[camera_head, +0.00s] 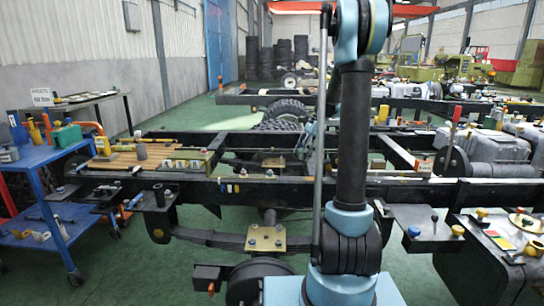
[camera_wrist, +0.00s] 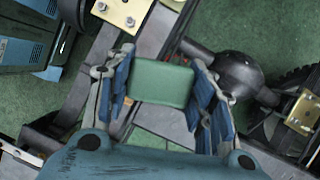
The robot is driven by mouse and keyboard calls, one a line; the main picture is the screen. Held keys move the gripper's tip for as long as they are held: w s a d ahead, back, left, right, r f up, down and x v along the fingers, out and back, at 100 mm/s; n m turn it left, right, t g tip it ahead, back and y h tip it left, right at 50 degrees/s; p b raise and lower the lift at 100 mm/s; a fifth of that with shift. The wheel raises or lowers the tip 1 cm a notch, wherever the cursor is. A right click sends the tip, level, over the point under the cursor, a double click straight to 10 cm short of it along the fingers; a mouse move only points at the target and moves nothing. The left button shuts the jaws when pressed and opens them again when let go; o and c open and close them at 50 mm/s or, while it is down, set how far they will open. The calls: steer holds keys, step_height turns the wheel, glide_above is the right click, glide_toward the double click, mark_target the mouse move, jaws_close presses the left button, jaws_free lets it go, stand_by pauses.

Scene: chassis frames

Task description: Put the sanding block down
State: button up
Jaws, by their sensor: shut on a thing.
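The sanding block is a green block with rounded edges (camera_wrist: 161,84) in the wrist view. My gripper (camera_wrist: 163,72) is shut on it, with one blue-padded finger at its left side and one at its right side. The block is held over dark chassis parts and a green floor. I cannot tell how high it is above them. In the head view my arm rises through the middle of the picture, and neither my gripper nor the held block can be made out there.
A black chassis frame (camera_head: 290,188) crosses in front of me, with wooden boards (camera_head: 125,160) and small parts on it. A blue cart (camera_head: 42,168) with tools stands at the left. A dark shelf (camera_head: 424,222) at the right has some bare surface. Green floor (camera_head: 130,260) is open at lower left.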

steer(key=w+d+f+n+g+h, duration=0.1)
steer(key=w+f+n, duration=0.1)
steer(key=w+n, duration=0.3)
steer(key=w+d+f+n+g+h, duration=0.1)
steer(key=w+f+n+g+h, duration=0.1)
steer(key=w+n, duration=0.3)
steer(key=shift+w+d+f+n, duration=0.3)
steer(key=shift+w+f+n, duration=0.1)
steer(key=shift+n, duration=0.7)
steer(key=shift+s, duration=0.1)
